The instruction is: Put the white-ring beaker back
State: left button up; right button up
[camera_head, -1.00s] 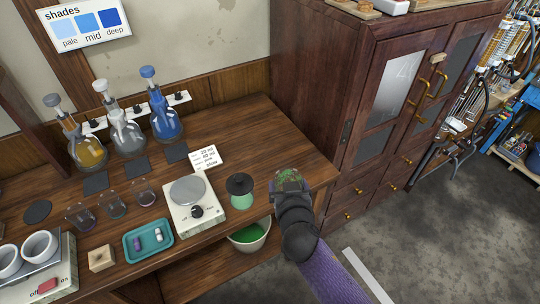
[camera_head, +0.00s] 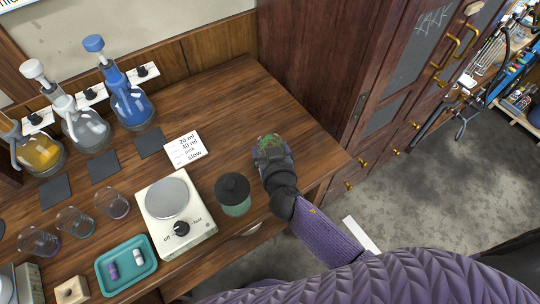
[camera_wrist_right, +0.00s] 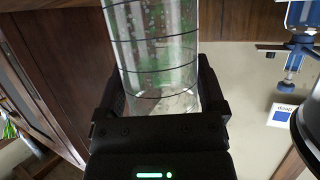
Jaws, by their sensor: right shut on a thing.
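My right gripper (camera_head: 270,146) is above the right part of the wooden bench, beyond and right of the black-lidded jar. In the right wrist view it is shut on a clear glass vessel (camera_wrist_right: 150,45) with dark lines around it. No white ring shows on the visible part, so I cannot tell whether it is the white-ring beaker. In the head view the gripper largely hides the vessel. Three small glass beakers (camera_head: 112,203) stand in a row at the left; their ring colours are hard to tell. My left gripper is not in view.
The black-lidded jar (camera_head: 233,194) stands right of the hotplate (camera_head: 178,228). A teal tray (camera_head: 126,265) holds two small capsules. Dark square mats (camera_head: 150,142) lie before the flasks. A white card (camera_head: 185,149) lies behind the hotplate. A tall cabinet (camera_head: 350,80) stands at the right.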

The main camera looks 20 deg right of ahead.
jog(key=shift+f, duration=0.3)
jog(key=o, duration=1)
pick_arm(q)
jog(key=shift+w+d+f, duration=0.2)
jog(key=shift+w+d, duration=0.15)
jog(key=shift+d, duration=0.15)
pick_arm(e)
jog(key=shift+o, duration=0.7)
jog(key=shift+r+p, duration=0.3)
jog(key=d+p+v, duration=0.1)
jog(key=v, duration=1.1)
jog(key=s+d+f+n+g+y, duration=0.15)
jog(key=s+f+g, duration=0.35)
jog(key=s+f, duration=0.5)
jog(key=s+d+f+n+g+h, duration=0.1)
jog(key=s+d+f+n+g, duration=0.25)
jog(key=f, duration=1.05)
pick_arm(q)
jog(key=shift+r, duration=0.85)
pick_arm(e)
jog(key=s+d+f+m+g, duration=0.1)
jog(key=s+d+f+g, duration=0.1)
jog(key=s, duration=1)
jog(key=shift+s+f+m+g, duration=0.3)
jog(key=shift+f+g, duration=0.6)
jog(key=shift+g, duration=0.25)
